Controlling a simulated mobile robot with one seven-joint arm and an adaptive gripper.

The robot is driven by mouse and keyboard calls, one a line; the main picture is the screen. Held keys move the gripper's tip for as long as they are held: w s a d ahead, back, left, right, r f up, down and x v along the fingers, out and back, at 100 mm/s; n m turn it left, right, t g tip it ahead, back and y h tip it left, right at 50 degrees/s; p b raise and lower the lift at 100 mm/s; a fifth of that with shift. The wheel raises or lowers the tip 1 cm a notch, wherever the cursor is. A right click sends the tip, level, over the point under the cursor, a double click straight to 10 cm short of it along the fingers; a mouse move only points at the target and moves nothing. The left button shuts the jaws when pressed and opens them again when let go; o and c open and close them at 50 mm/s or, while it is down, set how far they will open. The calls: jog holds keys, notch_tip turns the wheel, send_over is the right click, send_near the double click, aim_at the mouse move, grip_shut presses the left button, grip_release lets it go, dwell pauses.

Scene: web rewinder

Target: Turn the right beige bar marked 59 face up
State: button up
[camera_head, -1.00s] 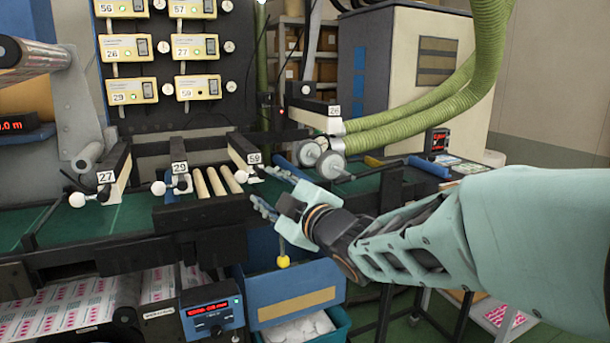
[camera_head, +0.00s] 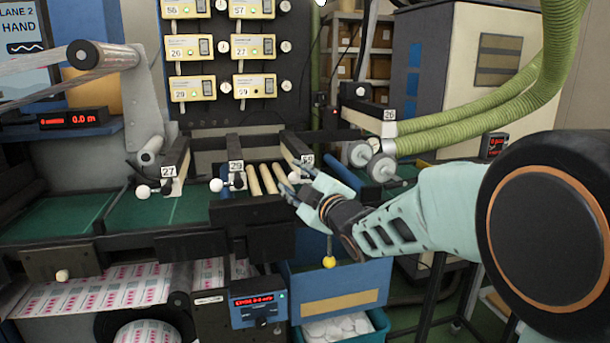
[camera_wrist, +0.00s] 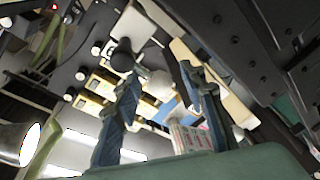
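The right bar marked 59 (camera_head: 296,148) is a narrow dark and beige arm at the right of a row of similar bars. Its number plate (camera_head: 307,159) is at the near end, with a white ball knob (camera_head: 294,177) just below. My gripper (camera_head: 292,178) reaches in from the right, its blue fingers apart at this near end and partly covering it. In the wrist view my gripper (camera_wrist: 158,105) is also open, with a pale round knob (camera_wrist: 160,84) visible beyond and between the fingers. I cannot tell whether a finger touches the bar.
Bars marked 27 (camera_head: 177,165) and 29 (camera_head: 236,172) stand to the left. Several beige rods (camera_head: 267,179) lie between 29 and 59. A dark front rail (camera_head: 150,245) runs below. A blue bin (camera_head: 335,285) is under my gripper. Grey discs (camera_head: 380,167) stand to the right.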

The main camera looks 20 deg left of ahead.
jog(key=shift+w+a, duration=0.15)
grip_shut()
